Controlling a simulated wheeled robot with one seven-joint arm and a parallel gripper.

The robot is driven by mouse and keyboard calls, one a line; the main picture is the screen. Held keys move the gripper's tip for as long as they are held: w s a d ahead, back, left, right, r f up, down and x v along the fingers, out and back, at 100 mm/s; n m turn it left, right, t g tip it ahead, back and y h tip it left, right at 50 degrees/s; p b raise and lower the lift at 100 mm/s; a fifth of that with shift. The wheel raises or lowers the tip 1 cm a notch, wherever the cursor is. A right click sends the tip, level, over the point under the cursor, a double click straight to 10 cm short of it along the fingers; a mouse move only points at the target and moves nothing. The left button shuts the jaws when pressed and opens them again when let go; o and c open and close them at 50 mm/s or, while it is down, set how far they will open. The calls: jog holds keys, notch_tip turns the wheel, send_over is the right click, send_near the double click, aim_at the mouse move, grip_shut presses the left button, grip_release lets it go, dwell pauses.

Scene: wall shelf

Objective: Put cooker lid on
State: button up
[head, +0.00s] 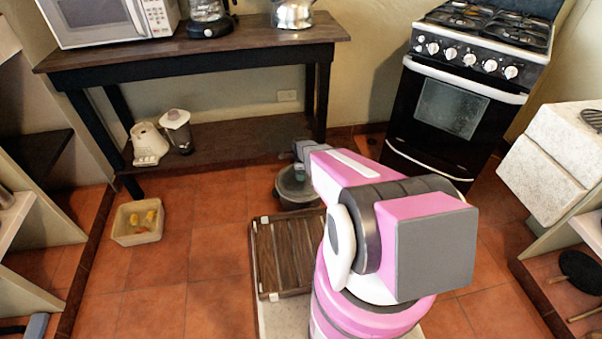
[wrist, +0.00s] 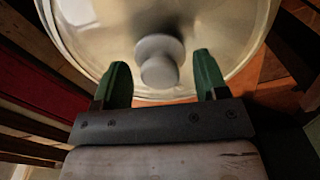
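A round, see-through lid (wrist: 100,35) with a pale rim fills the top of the wrist view. Its grey knob (wrist: 158,60) stands at the centre. My gripper (wrist: 162,66) is open, with one green finger on each side of the knob and visible gaps between. In the head view a dark round pot (head: 297,190), which looks like the cooker, sits on the floor past my arm, partly hidden by it. I cannot tell whether the lid rests on the cooker or apart from it.
A slatted brown wooden rack or crate (head: 288,255) lies nearer than the pot. A dark wooden table (head: 200,48) stands behind, with a black stove (head: 440,110) at right. A small tan bin (head: 138,222) sits left. Tiled floor (head: 205,235) between is clear.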

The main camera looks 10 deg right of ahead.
jog(key=shift+r, duration=0.1)
notch_tip(320, 180, up, 11)
jog(key=shift+f, duration=0.2)
dwell(1.0)
jog(key=s+r+n, duration=2)
jog(key=s+n, duration=0.1)
jog(key=shift+s+r, duration=0.15)
jog(key=shift+r, duration=0.1)
